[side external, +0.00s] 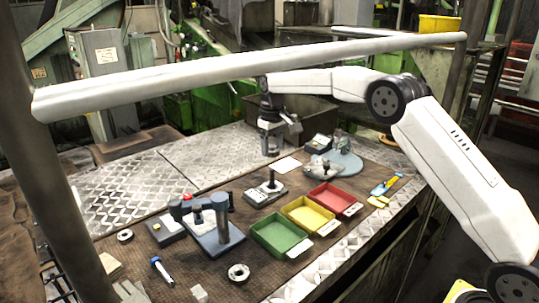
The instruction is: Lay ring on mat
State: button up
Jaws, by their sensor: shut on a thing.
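My gripper (270,150) points down above the back of the bench, left of a small white square sheet (288,166). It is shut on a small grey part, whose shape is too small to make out. Two ring-shaped metal pieces lie on the brown bench cover (190,262): a ring (238,272) at the front and another ring (125,235) at the left. I cannot tell which surface is the mat in the task.
Green (279,235), yellow (308,213) and red (331,196) trays stand in a row at the right. A blue-grey press-like stand (217,240) and gauge bases stand mid-bench. A thick grey rail (250,66) crosses the view. Metal plates at the back left are clear.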

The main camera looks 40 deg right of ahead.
aim_at(309, 190)
jog(key=shift+d, duration=0.1)
jog(key=shift+s+d+f+n, duration=0.2)
jog(key=shift+s+d+n, duration=0.1)
jog(key=shift+d, duration=0.15)
jog(key=s+d+f+n, duration=0.5)
jog(key=s+d, duration=0.1)
jog(key=d, duration=0.3)
jog(key=shift+a+f, duration=0.2)
jog(key=shift+f, duration=3.6)
jog(key=shift+f, duration=0.15)
jog(key=o, duration=1.2)
jog(key=shift+r, duration=3.9)
